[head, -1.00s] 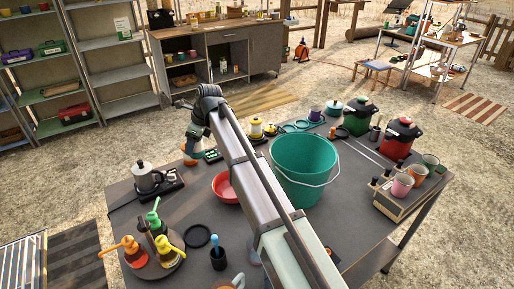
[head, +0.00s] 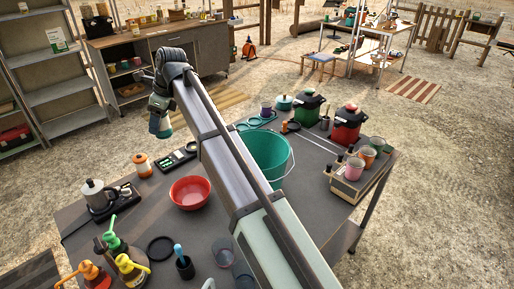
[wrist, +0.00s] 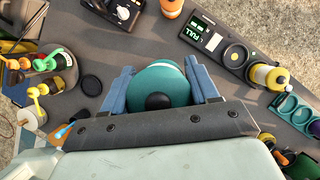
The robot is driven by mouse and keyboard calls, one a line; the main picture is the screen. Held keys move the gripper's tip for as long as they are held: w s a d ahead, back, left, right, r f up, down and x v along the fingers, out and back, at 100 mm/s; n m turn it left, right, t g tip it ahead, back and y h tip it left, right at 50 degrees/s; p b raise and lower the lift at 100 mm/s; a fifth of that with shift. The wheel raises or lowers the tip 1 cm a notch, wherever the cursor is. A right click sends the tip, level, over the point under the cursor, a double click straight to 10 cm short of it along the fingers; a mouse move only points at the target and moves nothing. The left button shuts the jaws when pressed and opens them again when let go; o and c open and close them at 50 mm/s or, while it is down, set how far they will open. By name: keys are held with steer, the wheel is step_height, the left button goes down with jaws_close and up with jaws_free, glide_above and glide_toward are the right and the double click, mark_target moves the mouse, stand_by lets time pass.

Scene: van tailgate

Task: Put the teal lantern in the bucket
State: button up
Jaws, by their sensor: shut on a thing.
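The teal lantern (wrist: 160,85), with a dark round knob on top, sits between the two blue fingers of my gripper (wrist: 158,92) in the wrist view. The fingers are shut on it from both sides. In the head view my gripper (head: 160,118) is at the upper left, and the lantern's teal and pale lower part (head: 164,128) shows beneath it, seemingly above the table. The teal bucket (head: 270,150), with a wire handle, stands on the table to the right. My arm crosses in front and hides its left part. The bucket cannot be made out in the wrist view.
An orange lantern (head: 142,165) and a black tray with a display (head: 178,160) stand near my gripper. A red bowl (head: 189,192) sits left of the bucket. A moka pot (head: 97,196) and pump bottles (head: 130,268) are at left. Lidded pots (head: 347,123) stand behind the bucket.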

steer(key=s+d+m+t, duration=0.15)
steer(key=d+m, duration=0.25)
steer(key=d, duration=2.5)
steer(key=shift+d+f, duration=0.15)
steer(key=shift+f, duration=5.15)
steer(key=shift+d+f, duration=0.1)
steer(key=shift+f, duration=5.2)
steer(key=shift+f, duration=0.15)
steer(key=o, duration=1.1)
steer(key=v, duration=1.2)
steer(key=shift+a+r, duration=0.15)
steer(key=shift+r, duration=0.05)
